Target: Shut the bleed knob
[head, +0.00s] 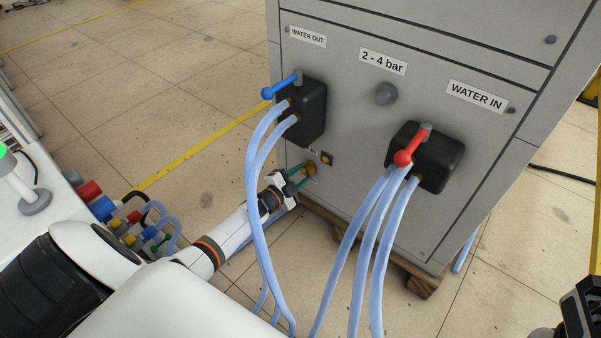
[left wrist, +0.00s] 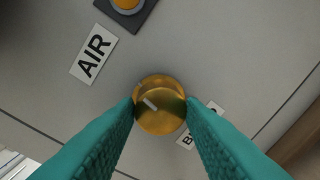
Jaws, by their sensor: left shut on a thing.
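The bleed knob (left wrist: 158,118) is a round brass knob with a short pale mark on its face, low on the grey cabinet front. In the head view the knob (head: 310,168) shows small, just below an orange button. My left gripper (head: 301,176) reaches it from the lower left. In the left wrist view its two teal fingers (left wrist: 160,112) are shut on the knob, one on each side. A label beside the knob, starting with "B", is partly hidden by a finger. A dark piece at the lower right corner of the head view appears to be part of my right gripper (head: 580,308); its fingertips cannot be made out.
An "AIR" label (left wrist: 93,54) and an orange button (left wrist: 126,4) are near the knob. Blue hoses (head: 254,190) hang close to my left gripper from the blue-handled valve (head: 281,86). More hoses hang from the red-handled valve (head: 409,150).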

